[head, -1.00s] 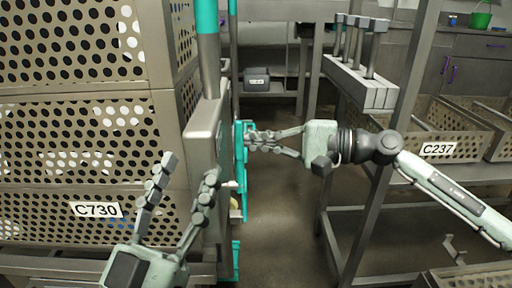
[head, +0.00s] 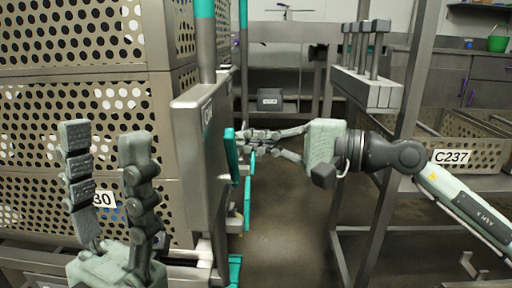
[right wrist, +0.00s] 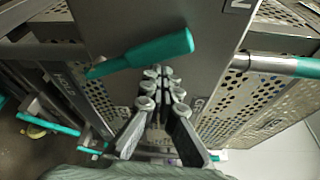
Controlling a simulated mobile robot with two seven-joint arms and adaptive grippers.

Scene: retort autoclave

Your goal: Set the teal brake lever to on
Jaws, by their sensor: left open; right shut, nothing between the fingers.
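The teal lever (head: 231,155) shows in the head view at the right edge of a grey metal panel (head: 192,150). In the right wrist view the teal lever (right wrist: 150,53) lies across the panel face, its thicker end up and to the right. My right gripper (head: 246,141) is shut and empty, its fingertips close to the lever. In the right wrist view the right gripper (right wrist: 160,74) points at the panel just below the lever; I cannot tell whether they touch. My left gripper (head: 105,135) is open and empty in front of the perforated crates.
Perforated crates (head: 65,40) are stacked at the left. A grey rack (head: 400,85) and a crate labelled C237 (head: 450,156) stand at the right. A green bucket (head: 497,44) stands on the back counter. Bare floor (head: 285,210) shows in the middle.

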